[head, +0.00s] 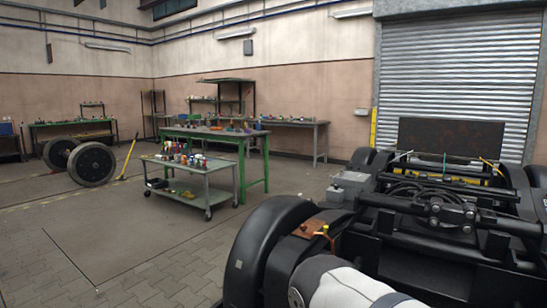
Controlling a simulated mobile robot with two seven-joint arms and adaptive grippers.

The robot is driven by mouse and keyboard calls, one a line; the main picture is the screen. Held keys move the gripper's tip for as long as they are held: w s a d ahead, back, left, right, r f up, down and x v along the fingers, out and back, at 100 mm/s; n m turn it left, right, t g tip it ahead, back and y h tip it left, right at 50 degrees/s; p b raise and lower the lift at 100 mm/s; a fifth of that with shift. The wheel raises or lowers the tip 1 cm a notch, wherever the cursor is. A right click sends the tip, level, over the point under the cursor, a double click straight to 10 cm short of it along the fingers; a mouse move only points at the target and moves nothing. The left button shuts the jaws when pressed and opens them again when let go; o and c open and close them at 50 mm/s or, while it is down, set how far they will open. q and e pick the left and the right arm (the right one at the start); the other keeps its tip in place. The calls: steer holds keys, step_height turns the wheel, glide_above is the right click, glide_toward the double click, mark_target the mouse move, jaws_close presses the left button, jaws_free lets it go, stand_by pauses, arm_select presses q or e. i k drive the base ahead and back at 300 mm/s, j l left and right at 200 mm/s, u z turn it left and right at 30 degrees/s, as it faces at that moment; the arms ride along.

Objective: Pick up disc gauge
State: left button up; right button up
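I cannot make out a disc gauge for certain. Several small coloured tools and bottles stand on the top of a grey-green wheeled cart (216,171) in the middle of the floor, too small to tell apart. A small yellow-tipped item (325,231) stands by a brown plate (311,228) on the black bogie (412,262) at the right. Neither gripper is in view; only a white and black link of one of my arms shows at the bottom, in front of the bogie.
A green workbench (257,133) stands just behind the cart. A wheelset (92,164) and a yellow bar (128,157) are at the left. More benches line the back wall. A roller shutter (462,82) is behind the bogie. The paved floor (120,235) at front left is clear.

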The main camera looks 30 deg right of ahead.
mark_target(177, 157)
steer(key=z, duration=0.4)
steer(key=i+u, duration=0.2)
steer(key=i, duration=0.35)
steer(key=i+u, duration=0.25)
steer(key=i, duration=0.25)
steer(key=i+l+u, duration=0.2)
steer(key=i, duration=0.35)
steer(key=i+j+u, duration=0.3)
steer(key=i, duration=0.85)
steer(key=i+l+u, duration=0.15)
steer(key=i+u, duration=0.15)
steer(key=i, duration=0.8)
steer(key=i+l+z, duration=0.15)
steer(key=i+z, duration=0.25)
steer(key=i, duration=0.3)
steer(key=i+z, duration=0.4)
steer(key=i, duration=0.3)
steer(key=i+j+z, duration=0.4)
steer(key=i, duration=0.3)
steer(key=i+l+z, duration=0.2)
steer(key=i, duration=2.2)
steer(key=i+l+z, duration=0.2)
steer(key=i, duration=0.55)
steer(key=i+l+z, duration=0.1)
steer(key=i+z, duration=0.15)
steer(key=i, duration=0.5)
